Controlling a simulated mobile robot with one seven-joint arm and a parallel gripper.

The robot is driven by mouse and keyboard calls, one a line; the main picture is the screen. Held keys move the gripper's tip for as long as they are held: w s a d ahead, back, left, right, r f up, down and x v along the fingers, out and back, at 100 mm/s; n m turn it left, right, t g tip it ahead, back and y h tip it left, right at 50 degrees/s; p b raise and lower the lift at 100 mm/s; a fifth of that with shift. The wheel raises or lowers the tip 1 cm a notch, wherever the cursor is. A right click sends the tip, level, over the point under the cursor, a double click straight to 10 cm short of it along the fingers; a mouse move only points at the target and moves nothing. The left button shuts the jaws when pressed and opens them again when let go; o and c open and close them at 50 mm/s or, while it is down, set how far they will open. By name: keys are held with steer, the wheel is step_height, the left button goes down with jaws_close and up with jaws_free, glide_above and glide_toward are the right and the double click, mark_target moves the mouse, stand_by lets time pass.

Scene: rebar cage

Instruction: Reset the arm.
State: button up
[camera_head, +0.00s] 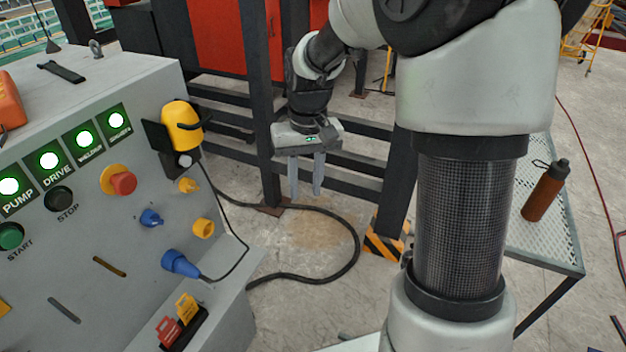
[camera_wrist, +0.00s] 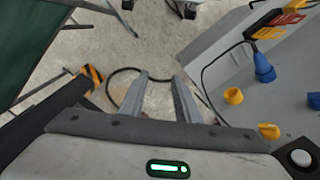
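My gripper (camera_head: 305,194) hangs in mid-air in the head view, fingers pointing down, to the right of the grey control panel and in front of the dark steel frame. Its two fingers are apart with nothing between them. The wrist view also shows my gripper (camera_wrist: 162,76) with a clear gap between the fingers and the floor behind it. My arm reaches down from the upper right of the head view, bent at the elbow. The fingers touch nothing that I can see.
The control panel (camera_head: 95,245) has lit buttons, a red stop knob (camera_head: 123,183), a yellow lamp-like part (camera_head: 182,127) and blue plugs. A black cable (camera_head: 345,262) loops on the floor. A mesh table (camera_head: 545,235) holds a brown bottle (camera_head: 545,192). Dark frame bars (camera_head: 262,100) stand behind.

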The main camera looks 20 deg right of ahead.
stand_by(0.5)
steer(key=s+r+t, duration=0.3)
steer(key=s+r, duration=0.3)
steer(key=s, duration=0.3)
steer(key=s+r+t, duration=0.2)
steer(key=s+r, duration=0.5)
steer(key=s, duration=0.3)
step_height(320, 180, up, 14)
steer(key=p, duration=1.3)
steer(key=shift+s+f+t+h+p, duration=0.2)
steer(key=shift+t+h+p, duration=0.1)
steer(key=shift+p, duration=0.1)
